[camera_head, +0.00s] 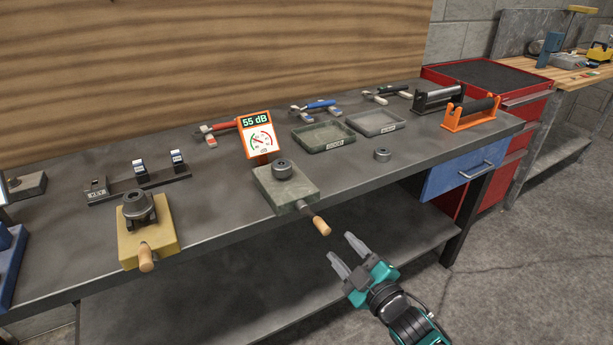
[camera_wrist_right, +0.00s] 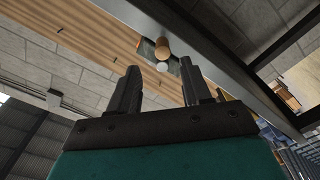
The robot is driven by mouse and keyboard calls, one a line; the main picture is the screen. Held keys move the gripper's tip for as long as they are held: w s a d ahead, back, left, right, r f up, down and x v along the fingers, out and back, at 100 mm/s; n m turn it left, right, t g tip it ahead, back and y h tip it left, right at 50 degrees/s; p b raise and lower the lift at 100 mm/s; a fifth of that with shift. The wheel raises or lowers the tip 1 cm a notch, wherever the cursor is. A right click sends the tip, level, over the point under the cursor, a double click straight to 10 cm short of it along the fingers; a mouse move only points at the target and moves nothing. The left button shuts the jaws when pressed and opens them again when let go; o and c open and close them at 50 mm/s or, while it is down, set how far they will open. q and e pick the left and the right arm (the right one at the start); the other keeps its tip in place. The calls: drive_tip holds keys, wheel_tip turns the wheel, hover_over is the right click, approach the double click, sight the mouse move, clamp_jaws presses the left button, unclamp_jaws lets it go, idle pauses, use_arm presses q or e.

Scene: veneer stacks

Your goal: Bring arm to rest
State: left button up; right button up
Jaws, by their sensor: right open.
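My right gripper (camera_head: 349,256) is open and empty. In the head view it hangs in front of the workbench's front edge, lower right of a wooden handle (camera_head: 321,226) on the grey-green fixture (camera_head: 287,187). The gripper and the handle look apart. My left gripper is not in view.
A red cabinet (camera_head: 512,107) stands right. Open floor (camera_head: 520,260) lies right of my gripper.

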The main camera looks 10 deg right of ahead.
drive_tip(key=s+d+f+m+g+h, duration=0.1)
drive_tip(key=s+f+m, duration=0.4)
drive_tip(key=s, duration=0.5)
drive_tip(key=s+d+f+m+g+h, duration=0.1)
drive_tip(key=s+f+m+g+h, duration=0.2)
drive_tip(key=s, duration=0.6)
drive_tip(key=shift+s+f+m+g, duration=0.4)
drive_tip(key=shift+f+m+g, duration=0.5)
drive_tip(key=shift+m+g, duration=0.25)
